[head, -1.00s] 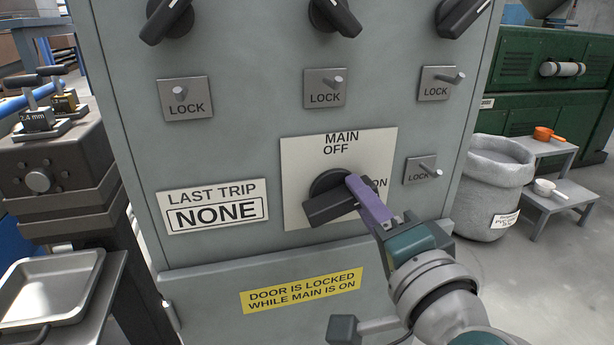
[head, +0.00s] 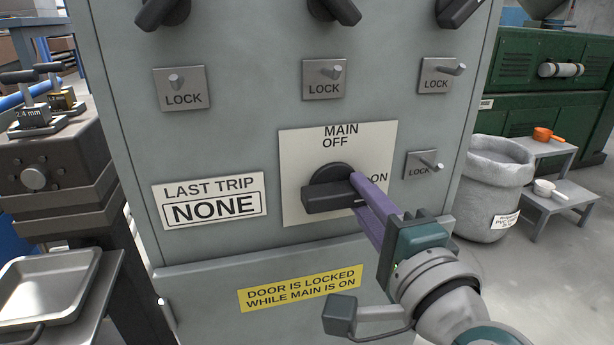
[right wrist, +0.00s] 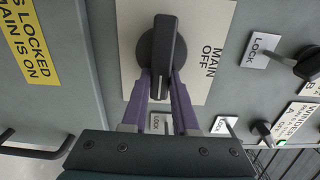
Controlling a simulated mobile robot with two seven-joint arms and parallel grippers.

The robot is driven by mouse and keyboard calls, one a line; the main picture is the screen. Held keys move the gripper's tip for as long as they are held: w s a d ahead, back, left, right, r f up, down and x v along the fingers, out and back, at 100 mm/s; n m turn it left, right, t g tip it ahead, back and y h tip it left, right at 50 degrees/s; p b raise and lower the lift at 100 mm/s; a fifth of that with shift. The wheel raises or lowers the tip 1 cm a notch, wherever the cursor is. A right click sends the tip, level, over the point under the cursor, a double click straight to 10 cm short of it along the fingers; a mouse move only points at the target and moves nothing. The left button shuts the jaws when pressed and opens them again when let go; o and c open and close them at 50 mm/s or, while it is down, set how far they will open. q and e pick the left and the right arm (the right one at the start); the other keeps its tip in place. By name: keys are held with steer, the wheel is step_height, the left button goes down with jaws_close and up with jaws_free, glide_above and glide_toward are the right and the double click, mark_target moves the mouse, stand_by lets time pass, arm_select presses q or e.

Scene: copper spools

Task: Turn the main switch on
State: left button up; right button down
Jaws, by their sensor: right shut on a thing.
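The main switch has a black rotary handle (head: 332,198) on a white plate (head: 290,160) marked MAIN, OFF and ON. In the head view the handle lies nearly level, its right end towards the ON mark. My right gripper (head: 359,194) is shut on that end. In the right wrist view the handle (right wrist: 161,62) sits between the two purple fingers of my right gripper (right wrist: 160,78), with one finger on each side. Part of the ON side is hidden by the gripper in the head view. My left gripper is not in view.
Small LOCK pegs (head: 428,163) jut from the cabinet (head: 230,105), one close to the right of the plate. More black knobs (head: 335,10) are above. A yellow door label (head: 300,288) is below. A grey bin (head: 495,190) stands right; a metal tray (head: 45,280) is left.

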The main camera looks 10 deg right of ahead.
steer(key=c, duration=0.7)
jaws_free()
steer(key=shift+s, duration=0.1)
steer(key=s, duration=0.9)
steer(key=shift+s+d+p, duration=0.15)
steer(key=shift+s+p, duration=0.25)
